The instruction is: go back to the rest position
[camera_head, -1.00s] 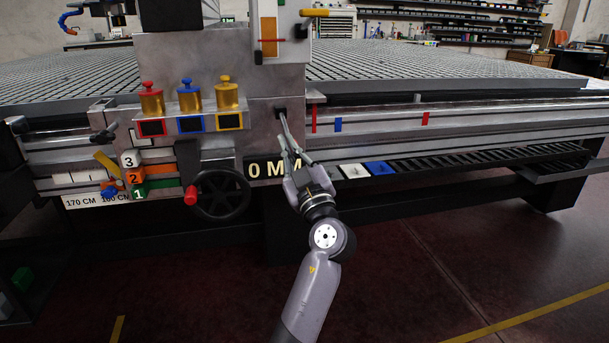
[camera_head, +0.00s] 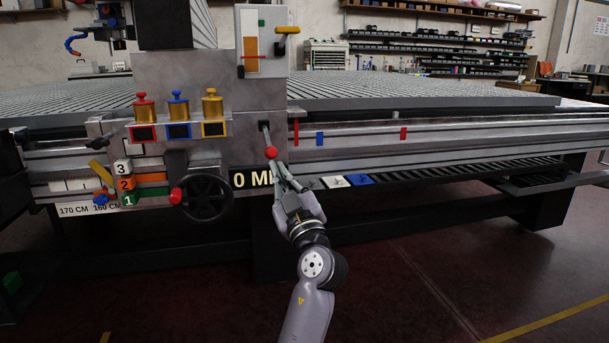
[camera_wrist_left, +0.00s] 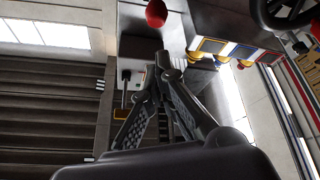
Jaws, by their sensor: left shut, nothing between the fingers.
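My left gripper (camera_head: 278,174) is shut and empty in front of the grid table, its fingers pointing up. Its tips are just below the red ball knob (camera_head: 271,153) of a short lever on the machine's grey front. In the head view I cannot tell whether they touch the knob. In the left wrist view the closed fingertips (camera_wrist_left: 164,62) stand apart from the red knob (camera_wrist_left: 156,13), which shows above them. My right gripper is in neither view.
A black handwheel (camera_head: 207,196) with a red handle is left of my gripper. Red, blue and yellow knobs (camera_head: 178,106) sit above it. The grid table (camera_head: 420,95) extends behind, with a slotted black rail (camera_head: 430,173) to the right. The floor (camera_head: 420,270) at right looks clear.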

